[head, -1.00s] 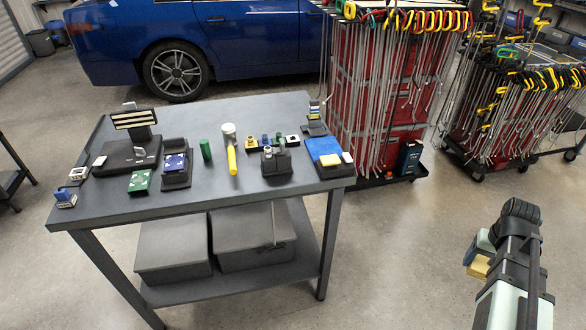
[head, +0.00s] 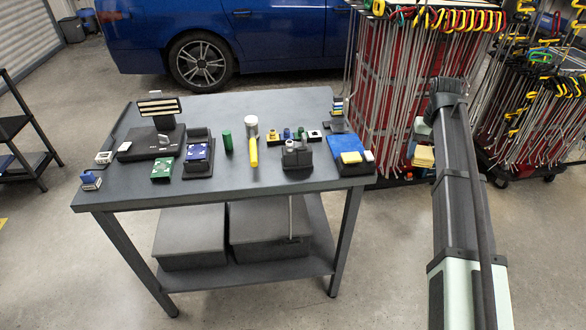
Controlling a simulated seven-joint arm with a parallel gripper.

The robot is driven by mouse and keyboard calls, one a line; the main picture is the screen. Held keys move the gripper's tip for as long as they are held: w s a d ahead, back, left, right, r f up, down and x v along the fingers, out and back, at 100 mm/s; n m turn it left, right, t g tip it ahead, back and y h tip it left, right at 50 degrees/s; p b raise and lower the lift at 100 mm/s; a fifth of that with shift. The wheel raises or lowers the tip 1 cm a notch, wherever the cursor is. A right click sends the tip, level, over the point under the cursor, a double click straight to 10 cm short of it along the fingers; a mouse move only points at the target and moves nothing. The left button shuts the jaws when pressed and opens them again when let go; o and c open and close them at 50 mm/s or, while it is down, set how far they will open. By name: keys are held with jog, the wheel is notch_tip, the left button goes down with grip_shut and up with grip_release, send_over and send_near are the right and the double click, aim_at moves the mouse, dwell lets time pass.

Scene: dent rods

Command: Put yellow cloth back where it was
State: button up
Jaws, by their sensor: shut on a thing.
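A folded pale yellow cloth (head: 423,158) shows in the head view at the left side of my arm's far end. My gripper (head: 424,146) is there, mostly hidden behind the arm, and is shut on this cloth. It is held off the table, to the right of its right edge. A dark tray (head: 342,172) lies at the table's right end. On it are a blue cloth (head: 345,141), a small yellow piece (head: 351,157) and a small white piece (head: 369,155).
The grey table (head: 225,185) also carries a yellow-handled tool (head: 253,152), a green cylinder (head: 227,140), a dark holder (head: 297,155) and a blue-topped fixture (head: 198,153). Dent-rod racks (head: 395,90) stand behind my arm. Floor is clear between table and arm.

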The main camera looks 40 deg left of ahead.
jog(key=s+a+r+n, duration=0.1)
jog(key=s+a+r, duration=0.2)
jog(key=a, duration=0.6)
jog(key=s+a+r+n, duration=0.1)
jog(key=s+a+r, duration=0.15)
jog(key=a, duration=0.65)
jog(key=s+a+r, duration=0.3)
jog(key=a, duration=0.6)
jog(key=n, duration=0.2)
send_near(231, 174)
notch_tip(231, 174, down, 6)
jog(key=shift+f, duration=0.25)
jog(key=shift+f, duration=0.1)
jog(key=o, duration=1)
notch_tip(231, 174, up, 12)
